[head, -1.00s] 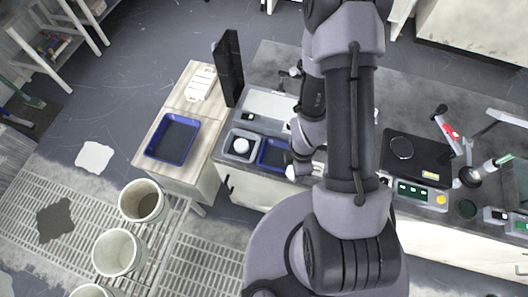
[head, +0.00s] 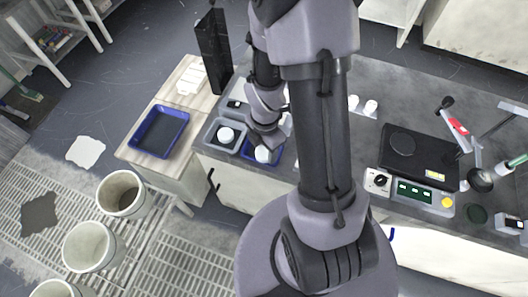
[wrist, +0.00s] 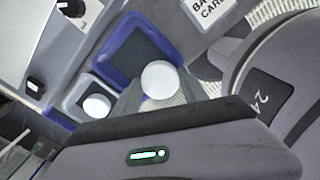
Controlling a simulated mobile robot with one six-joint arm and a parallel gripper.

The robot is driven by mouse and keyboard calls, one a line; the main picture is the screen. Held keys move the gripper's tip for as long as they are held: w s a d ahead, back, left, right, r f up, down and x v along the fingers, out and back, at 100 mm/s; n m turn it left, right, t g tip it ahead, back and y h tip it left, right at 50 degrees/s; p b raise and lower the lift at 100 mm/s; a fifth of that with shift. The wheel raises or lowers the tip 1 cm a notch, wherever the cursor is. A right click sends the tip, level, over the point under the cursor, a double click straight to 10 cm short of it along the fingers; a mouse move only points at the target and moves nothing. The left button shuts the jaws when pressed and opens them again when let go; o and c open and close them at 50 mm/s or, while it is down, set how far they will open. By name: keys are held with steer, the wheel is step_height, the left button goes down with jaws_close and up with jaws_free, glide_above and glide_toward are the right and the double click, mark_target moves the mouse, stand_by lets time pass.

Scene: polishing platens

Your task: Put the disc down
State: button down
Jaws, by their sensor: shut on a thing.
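My gripper (head: 263,147) is shut on a white round disc (head: 263,155), at the blue-rimmed tray (head: 247,157) on the bench. In the wrist view the held disc (wrist: 160,80) overlaps the near part of this tray (wrist: 103,57); whether it touches the tray floor I cannot tell. The fingertips are mostly hidden in both views. A second white disc (head: 226,135) lies in the grey tray (head: 211,141) just left of the blue one; this disc also shows in the wrist view (wrist: 97,107).
Another blue tray (head: 186,119) lies empty on a wooden side table (head: 133,150) to the left. A black upright panel (head: 213,52) stands behind. A black scale (head: 420,157) and a control box (head: 412,191) sit on the bench to the right. Buckets (head: 121,194) stand on the floor grating.

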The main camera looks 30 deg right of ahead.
steer(key=w+d, duration=0.1)
steer(key=w, duration=0.1)
steer(key=w+d, duration=0.1)
steer(key=shift+w+b, duration=0.3)
steer(key=shift+w, duration=0.1)
steer(key=shift+f+b, duration=1.2)
steer(key=shift+f, duration=0.8)
steer(key=c, duration=0.6)
jaws_free()
steer(key=a+r+m+t+p, duration=0.1)
steer(key=a+r+m+p, duration=0.25)
steer(key=r, duration=0.85)
steer(key=a+r+m+t+p, duration=0.1)
steer(key=a+r+m+p, duration=0.3)
steer(key=r, duration=0.9)
steer(key=s+a+r+m+t+y, duration=0.1)
steer(key=s+a+r+m+t, duration=0.1)
steer(key=s+r+m, duration=0.3)
steer(key=s+a+r+m+t+y+b, duration=0.1)
steer(key=s+a+r+m, duration=0.4)
steer(key=m, duration=0.6)
steer(key=shift+s+r+t, duration=0.4)
steer(key=shift+s+r, duration=0.3)
steer(key=shift+r, duration=0.05)
